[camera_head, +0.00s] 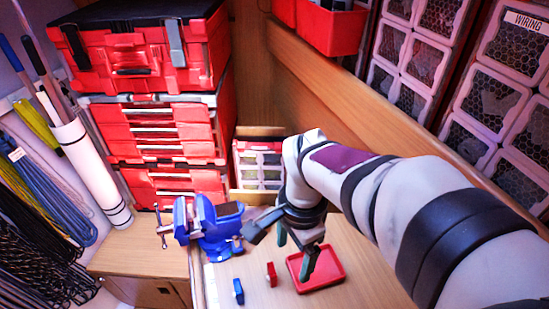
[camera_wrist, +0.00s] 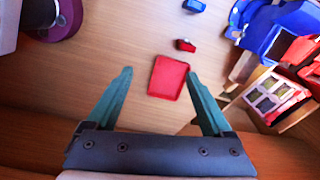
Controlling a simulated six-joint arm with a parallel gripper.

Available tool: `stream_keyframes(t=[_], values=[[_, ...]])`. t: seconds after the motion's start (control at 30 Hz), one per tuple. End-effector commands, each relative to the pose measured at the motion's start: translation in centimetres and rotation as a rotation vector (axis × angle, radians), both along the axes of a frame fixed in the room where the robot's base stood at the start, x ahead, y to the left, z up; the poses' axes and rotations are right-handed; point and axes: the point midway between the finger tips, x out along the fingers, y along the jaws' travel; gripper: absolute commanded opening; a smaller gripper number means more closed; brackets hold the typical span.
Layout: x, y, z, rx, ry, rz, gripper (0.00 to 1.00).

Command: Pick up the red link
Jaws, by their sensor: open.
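The red link (camera_head: 271,274) is a small red block lying on the wooden bench, just left of a shallow red tray. It also shows in the wrist view (camera_wrist: 185,45), above the tray. The red tray (camera_head: 327,268) looks empty; in the wrist view the tray (camera_wrist: 170,80) lies beyond and partly between my fingers. A similar blue link (camera_head: 238,290) lies left of the red link, and shows at the top of the wrist view (camera_wrist: 194,5). My gripper (camera_head: 294,258) is open and empty above the bench near the tray. In the wrist view my gripper's (camera_wrist: 159,73) green fingers are spread wide.
A blue vise (camera_head: 213,230) stands behind the links. Red toolboxes (camera_head: 160,130) are stacked at the back left, with a small drawer unit (camera_head: 258,165) beside them. Bins (camera_head: 412,55) line the right wall. Coiled lines (camera_head: 50,200) hang at the left.

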Motion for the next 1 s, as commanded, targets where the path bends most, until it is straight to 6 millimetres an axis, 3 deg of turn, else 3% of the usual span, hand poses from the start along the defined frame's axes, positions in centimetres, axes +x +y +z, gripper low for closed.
stream_keyframes(t=[0.03, 0.1, 0.2, 0.5, 0.9, 1.0], values=[[2.1, 1.3, -1.2, -0.017, 0.005, -0.068, 0.85], [4.2, 2.8, -2.5, -0.032, -0.004, -0.159, 0.85], [5.5, 3.7, -3.8, -0.04, -0.009, -0.223, 0.85], [5.4, 3.7, -11.8, -0.042, -0.006, -0.234, 0.85], [5.3, 4.1, -18.5, -0.041, -0.008, -0.232, 0.85], [5.3, 4.1, -19.2, -0.04, -0.01, -0.232, 0.85]])
